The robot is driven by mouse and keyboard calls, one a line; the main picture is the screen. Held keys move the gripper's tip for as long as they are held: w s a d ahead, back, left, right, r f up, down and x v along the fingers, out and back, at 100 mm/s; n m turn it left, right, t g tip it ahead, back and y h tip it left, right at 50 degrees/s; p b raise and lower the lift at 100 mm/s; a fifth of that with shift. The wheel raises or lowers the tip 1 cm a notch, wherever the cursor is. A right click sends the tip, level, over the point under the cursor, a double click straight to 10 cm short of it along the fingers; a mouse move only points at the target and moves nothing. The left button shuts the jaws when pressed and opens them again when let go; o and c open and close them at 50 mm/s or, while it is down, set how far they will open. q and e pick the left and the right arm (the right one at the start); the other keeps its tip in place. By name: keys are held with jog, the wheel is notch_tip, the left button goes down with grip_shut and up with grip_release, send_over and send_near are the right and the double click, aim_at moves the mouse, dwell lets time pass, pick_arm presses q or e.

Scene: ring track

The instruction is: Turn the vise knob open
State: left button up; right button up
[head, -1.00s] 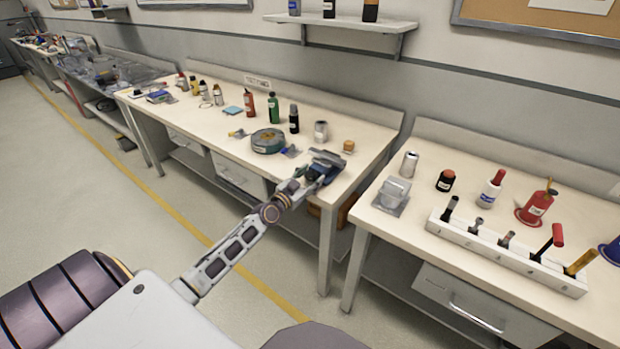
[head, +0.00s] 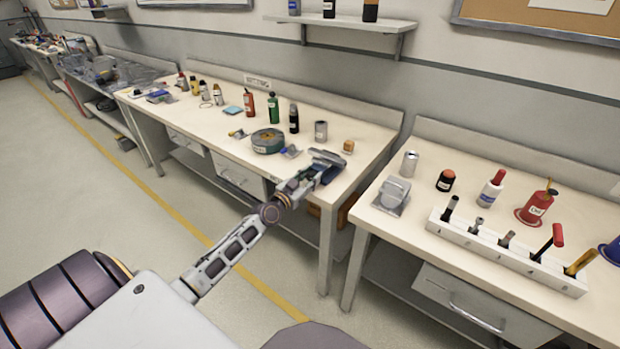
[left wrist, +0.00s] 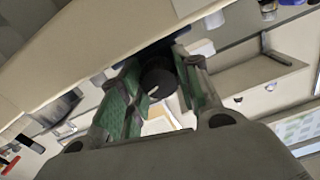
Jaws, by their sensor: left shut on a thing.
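The vise (head: 328,158) is a grey and dark blue block near the front right corner of the middle bench. My left gripper (head: 312,174) reaches it from the front, at the bench's edge. In the left wrist view the dark round vise knob (left wrist: 158,78), with a pale mark on its face, lies between the green-padded fingers of my left gripper (left wrist: 160,88). The gripper is shut on it. In the head view the knob is hidden by the gripper. My right gripper is not in view.
A round green-grey tin (head: 267,141), a grey can (head: 321,131) and a small orange-brown block (head: 348,146) stand close to the vise. Several bottles stand farther back. A second bench with a white tool rack (head: 500,250) is on the right, across a narrow gap.

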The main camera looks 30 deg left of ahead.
pick_arm(q)
jog(key=shift+n, duration=2.2)
jog(key=o, duration=1)
jog(key=shift+o, duration=0.2)
jog(key=shift+s, duration=0.2)
jog(key=s+a, duration=0.1)
jog(key=s, duration=1)
jog(key=shift+s, duration=0.25)
